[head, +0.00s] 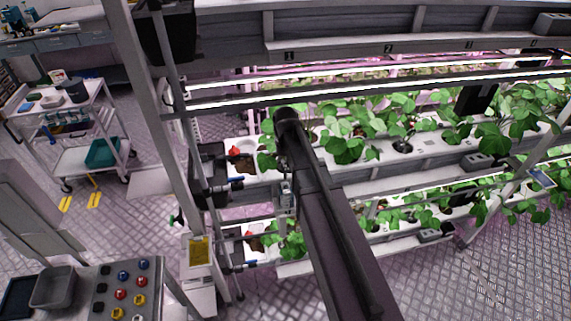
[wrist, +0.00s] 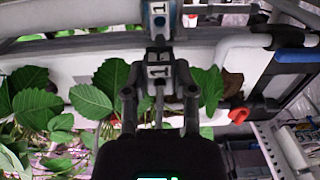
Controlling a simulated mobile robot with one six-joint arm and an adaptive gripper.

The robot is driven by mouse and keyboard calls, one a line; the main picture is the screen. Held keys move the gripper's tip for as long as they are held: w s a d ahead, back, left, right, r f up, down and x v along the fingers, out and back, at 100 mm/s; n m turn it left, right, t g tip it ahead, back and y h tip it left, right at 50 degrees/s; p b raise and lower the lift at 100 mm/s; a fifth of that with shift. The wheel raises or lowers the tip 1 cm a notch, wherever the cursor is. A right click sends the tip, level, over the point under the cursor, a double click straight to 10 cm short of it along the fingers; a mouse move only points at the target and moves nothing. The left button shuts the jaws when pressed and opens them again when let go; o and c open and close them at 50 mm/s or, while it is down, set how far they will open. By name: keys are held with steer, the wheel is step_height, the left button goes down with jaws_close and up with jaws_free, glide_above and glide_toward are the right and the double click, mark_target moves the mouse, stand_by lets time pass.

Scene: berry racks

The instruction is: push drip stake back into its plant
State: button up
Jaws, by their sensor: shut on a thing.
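In the wrist view my gripper (wrist: 158,82) has its two dark fingers closed in the middle of the picture. They are shut on a thin grey drip stake (wrist: 159,103) with a white tag marked 1. Green plant leaves (wrist: 108,88) spread to the left of the fingers, and one more leaf (wrist: 209,86) is on the right. Whether the stake's tip touches the soil cannot be told. In the head view my dark arm crosses the middle of the picture and hides most of the gripper. Leaves of a plant (head: 267,150) show just left of the arm.
A white trough (head: 425,143) with several leafy plants runs right along the rack, with a lower tier below. A rack post (head: 165,130) stands left of the arm. A red item (wrist: 238,115) and a blue-ended pipe (wrist: 292,56) are right of the gripper. Patterned floor is open at lower right.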

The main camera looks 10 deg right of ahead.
mark_target(286, 177)
steer(key=shift+f, duration=0.15)
steer(key=shift+f+b, duration=2.5)
steer(key=shift+b, duration=0.1)
steer(key=o, duration=0.9)
steer(key=shift+o, duration=0.2)
steer(key=s+f+b, duration=0.2)
steer(key=s, duration=0.6)
steer(key=s+f+b, duration=0.1)
steer(key=s, duration=0.7)
steer(key=shift+d+f+b, duration=0.25)
steer(key=shift+f+b, duration=0.1)
